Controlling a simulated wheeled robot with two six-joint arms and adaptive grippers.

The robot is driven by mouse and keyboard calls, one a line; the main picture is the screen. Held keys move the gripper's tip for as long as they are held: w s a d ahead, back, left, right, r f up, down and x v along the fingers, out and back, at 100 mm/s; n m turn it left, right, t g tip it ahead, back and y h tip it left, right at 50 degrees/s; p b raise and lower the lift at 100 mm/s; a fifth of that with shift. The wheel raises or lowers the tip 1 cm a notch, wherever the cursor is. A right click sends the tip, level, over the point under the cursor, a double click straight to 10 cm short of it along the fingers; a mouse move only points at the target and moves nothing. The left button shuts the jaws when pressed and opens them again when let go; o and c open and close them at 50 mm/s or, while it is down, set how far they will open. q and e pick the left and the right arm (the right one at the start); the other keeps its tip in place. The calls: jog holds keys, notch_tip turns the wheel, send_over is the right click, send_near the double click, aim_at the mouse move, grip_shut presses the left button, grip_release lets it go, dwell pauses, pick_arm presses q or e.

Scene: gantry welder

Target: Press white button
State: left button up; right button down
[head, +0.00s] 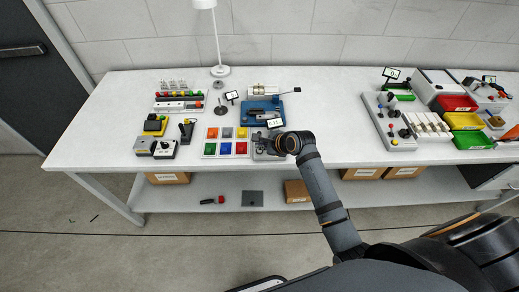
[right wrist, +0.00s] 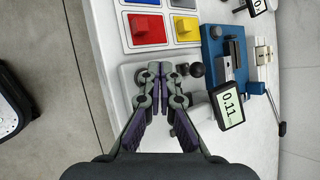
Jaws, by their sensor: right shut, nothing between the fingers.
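My right gripper (right wrist: 160,72) is shut with nothing between its fingers. Its fingertips are over a light grey panel (right wrist: 129,74) in the right wrist view. A round black knob (right wrist: 196,69) stands on this panel just right of the fingertips. In the head view the panel (head: 258,153) is partly covered by my right gripper (head: 274,142) and wrist. I cannot make out a white button in either view; the fingers hide part of the panel. Whether the fingertips touch the panel cannot be told. My left gripper is not in view.
A board of coloured squares (head: 226,133) lies left of the panel. A blue device (head: 259,107) and a small display reading 0.11 (right wrist: 230,104) are close on the right of the gripper. The white table (head: 330,110) has a clear stretch right of them.

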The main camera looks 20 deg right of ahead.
aim_at(261, 151)
jog(key=shift+f, duration=0.25)
jog(key=shift+f, duration=0.55)
dwell(0.7)
jog(key=shift+r+p, duration=0.1)
jog(key=shift+p, duration=0.2)
jog(key=shift+r+p, duration=0.8)
jog(key=shift+p, duration=0.4)
notch_tip(261, 151, up, 5)
jog(key=p, duration=0.6)
jog(key=shift+r+p, duration=0.15)
jog(key=shift+p, duration=0.15)
